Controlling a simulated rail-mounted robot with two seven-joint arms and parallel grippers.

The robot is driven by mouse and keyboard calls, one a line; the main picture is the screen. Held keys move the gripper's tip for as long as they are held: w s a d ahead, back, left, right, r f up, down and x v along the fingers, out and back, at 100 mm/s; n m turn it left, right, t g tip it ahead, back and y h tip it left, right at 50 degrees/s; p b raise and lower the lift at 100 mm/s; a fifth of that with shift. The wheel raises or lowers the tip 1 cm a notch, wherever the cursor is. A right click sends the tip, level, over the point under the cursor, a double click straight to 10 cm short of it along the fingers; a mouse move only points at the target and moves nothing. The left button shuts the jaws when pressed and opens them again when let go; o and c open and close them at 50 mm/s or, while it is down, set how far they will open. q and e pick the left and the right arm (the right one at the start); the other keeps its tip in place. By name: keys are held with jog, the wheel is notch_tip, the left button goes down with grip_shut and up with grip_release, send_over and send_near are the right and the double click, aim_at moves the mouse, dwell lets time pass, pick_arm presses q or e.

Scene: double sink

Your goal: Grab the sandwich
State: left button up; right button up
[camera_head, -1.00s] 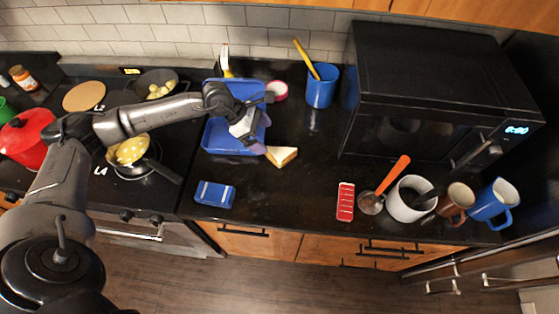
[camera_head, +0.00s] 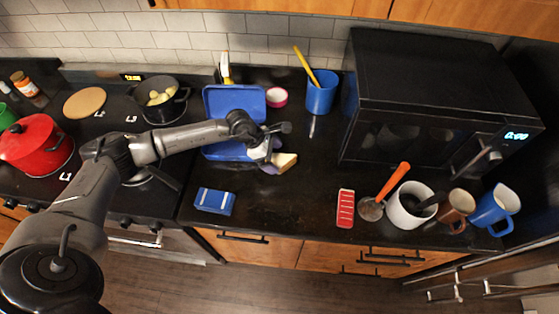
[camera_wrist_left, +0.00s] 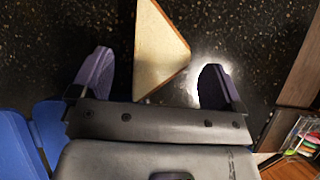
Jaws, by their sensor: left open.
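The sandwich (camera_head: 284,161) is a pale bread wedge lying on the dark counter, just right of the blue tray, partly covered by my left gripper in the head view. In the left wrist view the sandwich (camera_wrist_left: 158,50) lies between the spread fingers, with its near corner by the gripper body. My left gripper (camera_head: 272,166) is open, with purple fingertips either side of the sandwich; it also shows in the left wrist view (camera_wrist_left: 155,85). My right gripper is not in view.
The blue tray (camera_head: 228,103) is behind and left of the gripper. A blue box (camera_head: 214,201) lies at the counter's front. A blue cup (camera_head: 321,92) stands behind, and the microwave (camera_head: 440,100) is to the right.

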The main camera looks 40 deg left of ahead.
aim_at(278, 160)
pick_arm(q)
jog(key=shift+x, duration=1.9)
jog(key=shift+s, duration=0.1)
jog(key=c, duration=0.7)
